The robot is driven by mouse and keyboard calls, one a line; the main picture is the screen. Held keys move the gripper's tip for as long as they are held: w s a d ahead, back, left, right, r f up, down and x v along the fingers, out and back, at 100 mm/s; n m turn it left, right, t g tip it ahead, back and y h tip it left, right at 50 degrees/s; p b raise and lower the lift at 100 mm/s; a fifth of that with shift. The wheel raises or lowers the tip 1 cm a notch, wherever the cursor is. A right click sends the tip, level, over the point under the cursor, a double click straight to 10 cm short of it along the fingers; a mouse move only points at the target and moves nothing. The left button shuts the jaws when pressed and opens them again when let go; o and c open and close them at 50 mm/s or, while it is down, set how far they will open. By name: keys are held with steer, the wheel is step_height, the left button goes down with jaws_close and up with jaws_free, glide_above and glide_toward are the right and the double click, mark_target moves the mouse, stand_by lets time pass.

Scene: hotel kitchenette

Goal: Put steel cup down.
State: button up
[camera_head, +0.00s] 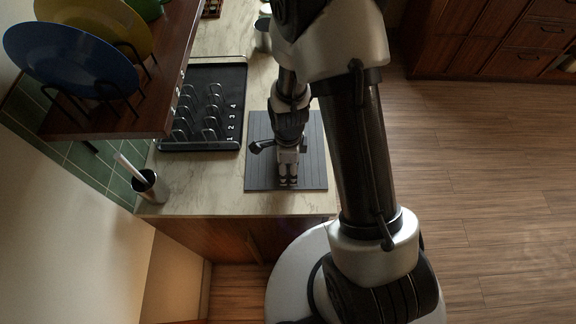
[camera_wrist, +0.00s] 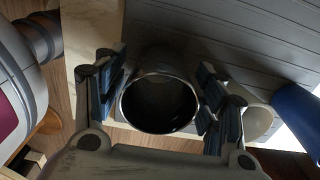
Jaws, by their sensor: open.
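The steel cup (camera_wrist: 158,104) shows in the wrist view with its round, shiny rim and dark inside facing the camera. It lies between the fingers of my gripper (camera_wrist: 160,92), which are spread to either side of it. Whether the pads touch its wall is hard to tell. In the head view my gripper (camera_head: 288,182) points down over the dark ribbed mat (camera_head: 258,172) on the counter. The cup cannot be made out there, as my gripper and wrist cover that spot. The ribbed mat also shows behind the cup in the wrist view (camera_wrist: 215,35).
A black rack tray (camera_head: 213,140) with numbered wire slots is left of the mat. A utensil holder (camera_head: 151,187) stands at the counter's front left corner. A wooden shelf (camera_head: 150,107) with a blue plate (camera_head: 70,60) and a yellow plate (camera_head: 110,25) overhangs the left side.

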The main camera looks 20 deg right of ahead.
step_height(320, 180, up, 20)
steer(key=s+n+t+p, duration=0.1)
steer(key=n+p, duration=0.1)
steer(key=n, duration=0.3)
steer(key=s+r+n+t, duration=0.3)
steer(key=s+r+n, duration=1.1)
steer(key=r+n, duration=0.1)
steer(key=shift+n+t, duration=0.3)
steer(key=shift+n, duration=0.5)
step_height(320, 180, down, 10)
steer(key=b, duration=1)
steer(key=shift+f, duration=0.15)
steer(key=shift+c, duration=0.5)
